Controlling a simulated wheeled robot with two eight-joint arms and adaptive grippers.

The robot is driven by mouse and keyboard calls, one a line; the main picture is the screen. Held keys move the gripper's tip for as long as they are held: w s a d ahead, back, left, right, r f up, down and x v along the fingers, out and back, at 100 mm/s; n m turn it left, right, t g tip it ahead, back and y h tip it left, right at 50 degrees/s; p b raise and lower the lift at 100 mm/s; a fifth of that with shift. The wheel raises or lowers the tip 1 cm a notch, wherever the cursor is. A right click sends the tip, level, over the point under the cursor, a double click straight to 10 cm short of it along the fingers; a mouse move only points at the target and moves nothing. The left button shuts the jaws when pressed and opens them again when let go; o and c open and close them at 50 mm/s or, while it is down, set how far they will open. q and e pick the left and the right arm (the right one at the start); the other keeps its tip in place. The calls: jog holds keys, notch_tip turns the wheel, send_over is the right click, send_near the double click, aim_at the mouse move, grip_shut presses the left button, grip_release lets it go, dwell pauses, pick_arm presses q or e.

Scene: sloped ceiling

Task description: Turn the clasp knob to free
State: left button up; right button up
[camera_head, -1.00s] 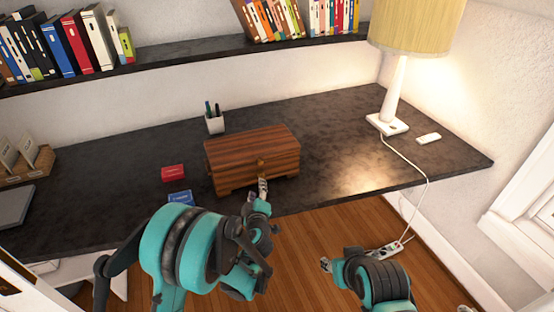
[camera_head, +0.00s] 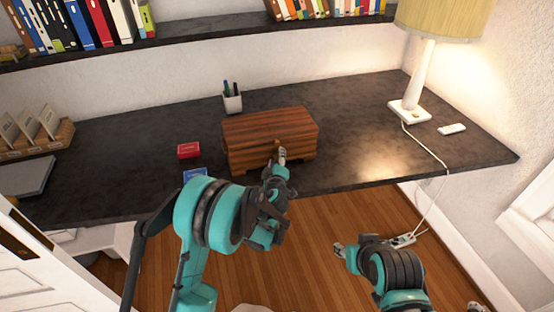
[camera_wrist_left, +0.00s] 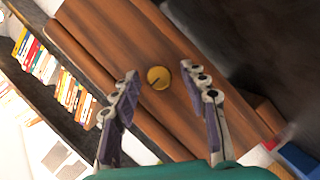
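A brown wooden box (camera_head: 265,138) with a striped grain stands on the dark desk, lid closed. Its round brass clasp knob (camera_wrist_left: 159,78) with a dark slot shows in the left wrist view, on the box's front face. My left gripper (camera_head: 282,155) is at the box's front, right by the knob. In the left wrist view, its two fingers (camera_wrist_left: 165,92) are apart, one on either side of the knob, with space between each and the knob. My right gripper (camera_head: 340,250) hangs low in front of the desk, away from the box; its fingers are too small to read.
A red box (camera_head: 188,150) and a blue box (camera_head: 195,174) lie left of the wooden box. A pen cup (camera_head: 232,100) stands behind it. A lamp (camera_head: 409,111) and a white remote (camera_head: 452,129) are at right. The desk (camera_head: 350,120) is clear between.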

pick_arm(q)
grip_shut()
jog(key=m+g+y, duration=0.1)
jog(key=m, duration=0.2)
jog(key=shift+d+r, duration=0.1)
jog(key=shift+d, duration=0.05)
jog(key=m+g+y, duration=0.1)
jog(key=m+y, duration=0.1)
jog(key=m, duration=0.1)
jog(key=shift+d, duration=0.15)
jog(key=m+g+y, duration=0.1)
jog(key=m+y, duration=0.1)
jog(key=m, duration=0.1)
jog(key=shift+w+d, duration=0.1)
jog(key=shift+d, duration=0.05)
jog(key=m+y+b, duration=0.1)
jog(key=m+y, duration=0.1)
jog(key=m, duration=0.1)
jog(key=shift+y, duration=0.3)
dwell(0.6)
